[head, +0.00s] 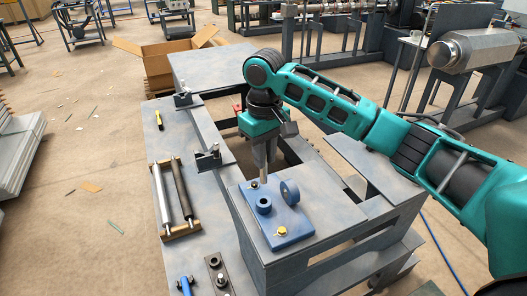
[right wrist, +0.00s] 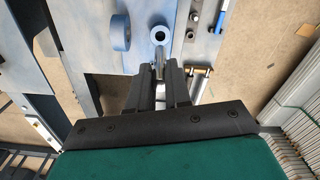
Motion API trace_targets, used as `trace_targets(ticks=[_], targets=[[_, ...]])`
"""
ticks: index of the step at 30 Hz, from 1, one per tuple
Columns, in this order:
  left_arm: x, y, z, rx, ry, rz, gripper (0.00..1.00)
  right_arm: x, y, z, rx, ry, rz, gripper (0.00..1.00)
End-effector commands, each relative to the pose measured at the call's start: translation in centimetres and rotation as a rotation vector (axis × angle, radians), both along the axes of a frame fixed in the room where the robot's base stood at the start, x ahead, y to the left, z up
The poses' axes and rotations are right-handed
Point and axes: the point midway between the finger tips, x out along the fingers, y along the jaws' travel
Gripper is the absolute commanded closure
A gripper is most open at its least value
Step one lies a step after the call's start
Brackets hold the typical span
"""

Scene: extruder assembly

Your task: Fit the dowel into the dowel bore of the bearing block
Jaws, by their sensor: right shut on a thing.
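The blue bearing block (head: 290,222) lies on the grey stand. It carries a round upright boss with an open bore (head: 263,205) and a ring standing on edge (head: 290,192); the right wrist view also shows the boss (right wrist: 160,35) and ring (right wrist: 121,32). My right gripper (head: 264,168) points down at the block's back left part, behind the boss. It is shut on the slim metal dowel (right wrist: 159,64), whose lower part also shows in the head view (head: 263,181). Whether the dowel's tip is in a bore or above it, I cannot tell. My left gripper is out of view.
A rack with two rods (head: 172,200) and a dark plate with bolts (head: 218,275) lie on the bench to the left. Small dark brackets (head: 208,158) stand along the bench. A gold bolt head (head: 281,231) sits at the block's front.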

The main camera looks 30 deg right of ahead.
Motion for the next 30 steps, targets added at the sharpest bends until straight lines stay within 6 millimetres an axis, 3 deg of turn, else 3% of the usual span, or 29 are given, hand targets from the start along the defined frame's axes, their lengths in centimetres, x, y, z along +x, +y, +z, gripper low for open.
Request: trace_targets(ticks=[2,18,30], targets=[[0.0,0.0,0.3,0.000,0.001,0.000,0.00,-0.1,0.0,0.2,0.002,-0.001,0.001,1.00],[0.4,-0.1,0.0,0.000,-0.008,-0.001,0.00,-0.1,0.0,-4.8,0.001,0.001,0.000,1.00],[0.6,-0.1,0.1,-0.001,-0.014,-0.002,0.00,-0.1,0.0,-5.7,0.000,-0.002,0.001,1.00]])
